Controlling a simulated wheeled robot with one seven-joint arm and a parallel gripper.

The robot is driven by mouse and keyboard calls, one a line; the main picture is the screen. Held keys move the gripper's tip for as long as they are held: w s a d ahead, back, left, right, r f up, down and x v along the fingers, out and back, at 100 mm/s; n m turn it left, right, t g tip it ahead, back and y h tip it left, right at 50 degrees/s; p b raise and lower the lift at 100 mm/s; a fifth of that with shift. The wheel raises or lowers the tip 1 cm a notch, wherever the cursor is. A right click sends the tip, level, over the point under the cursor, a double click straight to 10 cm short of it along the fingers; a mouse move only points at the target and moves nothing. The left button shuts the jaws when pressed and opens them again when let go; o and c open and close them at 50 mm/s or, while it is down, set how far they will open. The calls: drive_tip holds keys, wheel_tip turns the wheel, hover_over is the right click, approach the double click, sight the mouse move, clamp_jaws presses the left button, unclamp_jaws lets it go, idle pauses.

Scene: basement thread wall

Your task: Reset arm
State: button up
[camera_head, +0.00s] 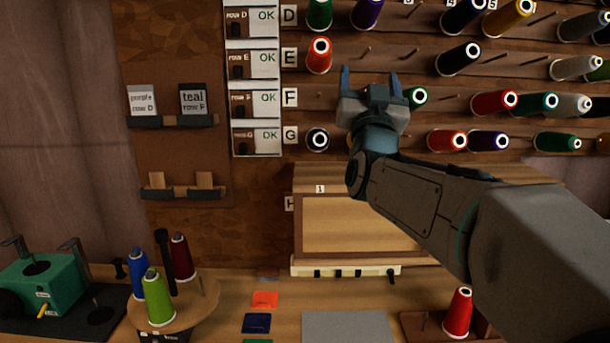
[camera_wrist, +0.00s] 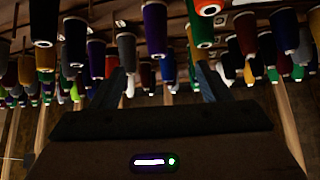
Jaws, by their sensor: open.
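My gripper (camera_head: 371,84) is raised in front of the thread wall, near row F, with its two fingers pointing up and spread apart. Nothing shows between the fingers. The arm reaches in from the lower right. In the wrist view my gripper (camera_wrist: 160,88) also shows two separated fingers, with many hanging-looking spools beyond them. A green spool (camera_head: 416,97) on row F is partly hidden behind my gripper.
A peg wall with rows of spools, such as a red one (camera_head: 319,56), fills the back. On the bench stand a round spool stand (camera_head: 200,304), a green machine (camera_head: 45,285), a grey mat (camera_head: 347,327) and a red spool (camera_head: 458,312). Label cards sit on a small shelf (camera_head: 172,121).

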drive_tip(key=s+f+n+g+y+p, duration=0.35)
drive_tip(key=f+g, duration=0.75)
drive_tip(key=f, duration=1)
drive_tip(key=s+d+f+g, duration=0.1)
drive_tip(key=s+f+g, duration=0.4)
drive_tip(key=s+f, duration=0.4)
drive_tip(key=s+d+f+g, duration=0.2)
drive_tip(key=s+f+g, duration=0.4)
drive_tip(key=s, duration=0.9)
wheel_tip(320, 180, down, 3)
drive_tip(key=shift+d+f+m+h, duration=0.2)
drive_tip(key=shift+m+h, duration=0.25)
drive_tip(key=shift+w, duration=0.1)
